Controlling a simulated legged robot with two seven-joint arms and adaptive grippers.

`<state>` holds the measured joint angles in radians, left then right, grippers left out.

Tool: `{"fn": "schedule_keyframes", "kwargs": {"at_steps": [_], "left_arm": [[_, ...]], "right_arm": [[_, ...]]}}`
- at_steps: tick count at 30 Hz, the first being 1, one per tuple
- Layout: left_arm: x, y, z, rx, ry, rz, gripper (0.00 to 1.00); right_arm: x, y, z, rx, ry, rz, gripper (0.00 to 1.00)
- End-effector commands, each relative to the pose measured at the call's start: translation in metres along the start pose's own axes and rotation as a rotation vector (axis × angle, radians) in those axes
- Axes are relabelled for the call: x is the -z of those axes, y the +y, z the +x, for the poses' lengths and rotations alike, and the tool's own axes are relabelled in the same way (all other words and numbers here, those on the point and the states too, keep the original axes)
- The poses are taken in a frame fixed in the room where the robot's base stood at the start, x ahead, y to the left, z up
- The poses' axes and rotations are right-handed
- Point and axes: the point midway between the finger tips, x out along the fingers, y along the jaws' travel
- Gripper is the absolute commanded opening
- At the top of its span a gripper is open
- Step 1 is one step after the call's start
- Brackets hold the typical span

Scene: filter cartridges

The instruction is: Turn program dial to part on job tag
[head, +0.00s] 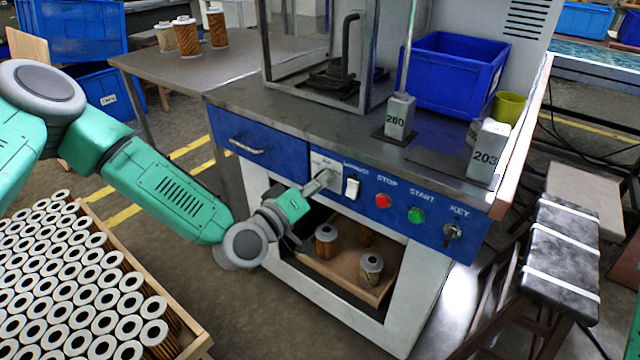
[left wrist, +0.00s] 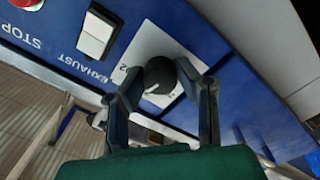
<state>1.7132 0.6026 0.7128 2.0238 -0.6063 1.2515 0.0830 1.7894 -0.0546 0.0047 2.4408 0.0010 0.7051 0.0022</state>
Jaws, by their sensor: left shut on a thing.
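The program dial is a round black knob (left wrist: 160,72) on a white plate (left wrist: 146,48) in the left wrist view. In the head view the plate (head: 328,164) is at the left of the blue control panel, and my gripper covers the knob. My left gripper (head: 322,181) reaches the panel from the left. In the left wrist view its two fingers (left wrist: 160,84) are shut on the knob, one on each side. The plate's markings are mostly hidden or too small to read. I cannot pick out a job tag for certain. My right gripper is not in view.
Right of the dial are a white exhaust switch (head: 352,188), red stop button (head: 383,201), green start button (head: 416,215) and key switch (head: 452,232). Blocks marked 260 (head: 397,118) and 203 (head: 488,152) stand above. A crate of filter cartridges (head: 190,345) is at lower left.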

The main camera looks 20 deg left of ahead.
Motion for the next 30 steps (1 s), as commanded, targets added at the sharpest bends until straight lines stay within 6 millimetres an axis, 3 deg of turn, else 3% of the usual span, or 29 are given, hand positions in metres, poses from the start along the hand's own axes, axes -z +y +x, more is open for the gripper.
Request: {"fn": "schedule_keyframes", "kwargs": {"at_steps": [12,30], "left_arm": [[0.004,-0.0021,0.001,0.002,0.016,-0.209,0.0],[0.004,-0.0029,0.0008,0.004,0.016,-0.245,0.0]], "right_arm": [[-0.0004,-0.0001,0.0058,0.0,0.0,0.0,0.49],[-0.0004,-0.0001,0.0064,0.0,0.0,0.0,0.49]]}}
